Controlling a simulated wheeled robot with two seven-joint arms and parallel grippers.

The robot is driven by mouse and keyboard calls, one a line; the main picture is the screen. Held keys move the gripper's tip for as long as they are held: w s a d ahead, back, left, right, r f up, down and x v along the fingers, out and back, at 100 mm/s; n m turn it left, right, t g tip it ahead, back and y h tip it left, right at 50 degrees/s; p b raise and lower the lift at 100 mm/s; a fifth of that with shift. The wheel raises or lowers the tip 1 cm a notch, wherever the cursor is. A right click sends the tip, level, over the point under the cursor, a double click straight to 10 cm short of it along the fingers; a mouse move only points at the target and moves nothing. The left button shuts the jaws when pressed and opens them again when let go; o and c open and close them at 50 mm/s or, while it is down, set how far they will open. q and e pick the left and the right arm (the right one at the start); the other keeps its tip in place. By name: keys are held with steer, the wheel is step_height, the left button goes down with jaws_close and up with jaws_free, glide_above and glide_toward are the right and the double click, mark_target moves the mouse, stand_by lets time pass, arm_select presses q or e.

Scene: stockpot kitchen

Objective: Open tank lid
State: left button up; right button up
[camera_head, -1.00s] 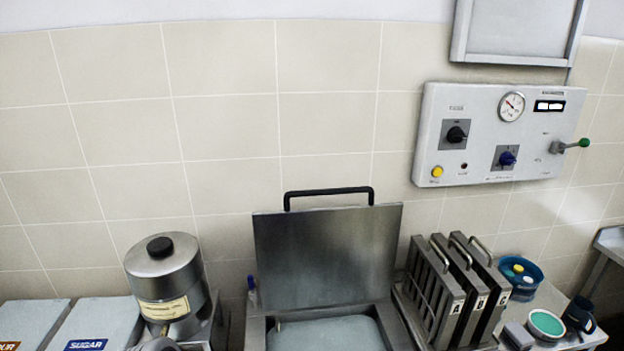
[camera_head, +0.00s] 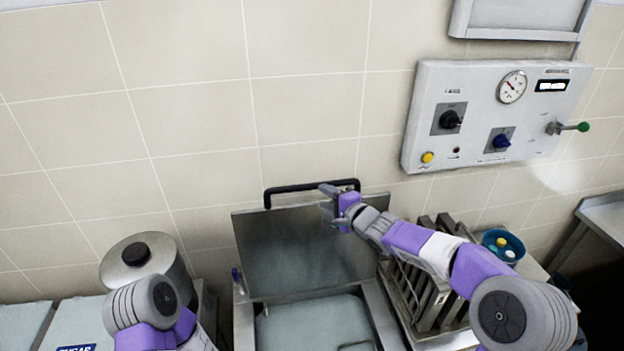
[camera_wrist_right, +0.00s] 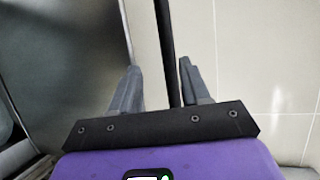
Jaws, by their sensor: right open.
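The tank lid (camera_head: 285,250) is a flat grey metal plate standing raised at the back of the tank (camera_head: 243,322). Its black bar handle (camera_head: 290,189) runs along the top edge. My right gripper (camera_head: 330,197) is at the right end of the handle. In the right wrist view, the right gripper (camera_wrist_right: 160,70) is open, with the black handle (camera_wrist_right: 165,35) running between its fingers, nearer the right one. The lid (camera_wrist_right: 70,45) fills the left of that view. I cannot tell whether either finger touches the bar. My left arm shows at lower left, but its gripper does not.
A control panel (camera_head: 480,112) with knobs, gauge and green-tipped lever hangs on the tiled wall. Metal holders (camera_head: 425,285) stand right of the tank, with a blue tub (camera_head: 502,246) beyond. A metal canister (camera_head: 146,262) and a sugar bin (camera_head: 80,325) are at left.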

mark_target(314, 188)
steer(key=shift+w+a+r, duration=0.15)
steer(key=shift+w+r, duration=0.15)
steer(key=shift+r, duration=0.15)
steer(key=shift+w+a, duration=0.2)
steer(key=shift+p+x, duration=0.7)
steer(key=shift+x, duration=2.45)
steer(key=shift+a, duration=0.1)
jaws_close()
